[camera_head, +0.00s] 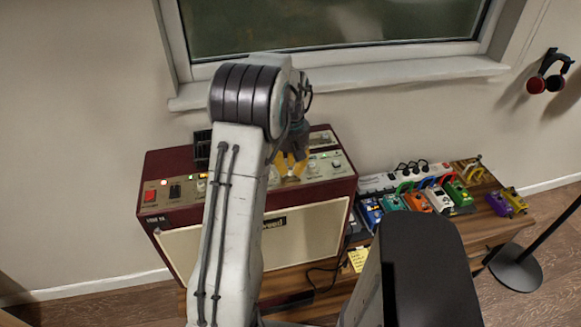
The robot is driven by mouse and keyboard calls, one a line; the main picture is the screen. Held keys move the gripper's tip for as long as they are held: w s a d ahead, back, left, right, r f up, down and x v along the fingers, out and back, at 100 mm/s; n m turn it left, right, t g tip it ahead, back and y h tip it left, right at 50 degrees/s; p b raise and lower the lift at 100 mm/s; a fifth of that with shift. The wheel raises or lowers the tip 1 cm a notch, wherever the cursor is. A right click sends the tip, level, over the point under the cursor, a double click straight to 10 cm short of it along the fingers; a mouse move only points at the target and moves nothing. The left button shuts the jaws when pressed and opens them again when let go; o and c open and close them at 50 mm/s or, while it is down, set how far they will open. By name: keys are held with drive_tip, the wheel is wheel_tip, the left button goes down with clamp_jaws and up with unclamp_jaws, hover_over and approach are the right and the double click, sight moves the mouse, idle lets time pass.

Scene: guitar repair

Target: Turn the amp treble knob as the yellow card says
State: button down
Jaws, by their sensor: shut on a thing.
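The amp (311,232) is a dark red box with a cream front and a sloped control panel, standing on a wooden bench below the window. My gripper (290,168) reaches down to the panel, and its yellow fingertips are shut on a knob there. The fingers hide most of that knob, and I cannot tell whether it is the treble knob or where it points. Other pale knobs show to the right of the fingers. The yellow card (358,258) lies to the right of the amp, low on the bench; its writing is too small to read.
Several coloured pedals (417,201) stand on the bench (480,232) right of the amp, with a white power strip (390,178) behind them. A black cable runs near the card. Headphones (549,76) hang on the wall. My arm covers part of the amp.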

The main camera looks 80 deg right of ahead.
sight(291, 168)
drive_tip(key=shift+a+f, duration=0.1)
drive_tip(key=shift+a, duration=0.05)
drive_tip(key=c, duration=1.1)
unclamp_jaws()
drive_tip(key=shift+c, duration=0.2)
wheel_tip(291, 168, up, 12)
idle(0.5)
